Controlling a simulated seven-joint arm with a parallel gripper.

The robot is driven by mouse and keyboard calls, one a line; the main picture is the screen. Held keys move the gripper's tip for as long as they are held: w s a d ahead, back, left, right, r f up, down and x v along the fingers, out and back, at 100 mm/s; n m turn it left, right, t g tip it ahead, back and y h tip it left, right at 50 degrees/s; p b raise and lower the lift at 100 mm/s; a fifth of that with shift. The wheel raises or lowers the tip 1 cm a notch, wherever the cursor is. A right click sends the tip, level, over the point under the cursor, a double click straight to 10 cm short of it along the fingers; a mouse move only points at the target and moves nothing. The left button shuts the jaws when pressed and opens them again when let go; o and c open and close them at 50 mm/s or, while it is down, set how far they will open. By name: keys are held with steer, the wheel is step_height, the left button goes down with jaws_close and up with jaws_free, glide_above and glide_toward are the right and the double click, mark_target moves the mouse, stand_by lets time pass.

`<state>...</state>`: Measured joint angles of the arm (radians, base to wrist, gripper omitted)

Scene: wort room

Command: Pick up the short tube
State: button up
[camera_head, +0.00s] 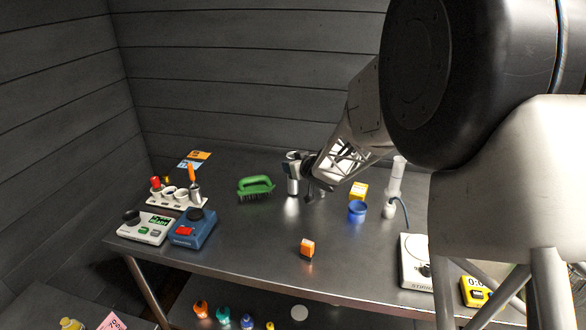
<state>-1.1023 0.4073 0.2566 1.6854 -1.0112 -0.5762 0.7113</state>
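A short silvery metal tube (293,183) stands upright near the back of the steel table, right of a green brush. It is the likeliest short tube; its right side is partly behind my gripper. My gripper (310,193) reaches in from the upper right, with its dark fingers pointing down close beside the tube's right side. I cannot tell if they touch it, or whether the fingers are open or shut.
The green brush (256,188) lies left of the tube. A white rack (178,199) stands at left. The table's front middle is mostly clear.

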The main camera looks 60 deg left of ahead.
mark_target(293, 156)
step_height(293, 156, up, 3)
steer(key=shift+r, duration=0.1)
steer(key=s+d, duration=0.3)
steer(key=d, duration=0.4)
steer(key=s+d+r, duration=0.1)
steer(key=s+d, duration=0.2)
steer(key=d, duration=0.4)
steer(key=shift+s+d, duration=0.2)
steer(key=shift+d, duration=0.1)
steer(key=shift+r, duration=0.1)
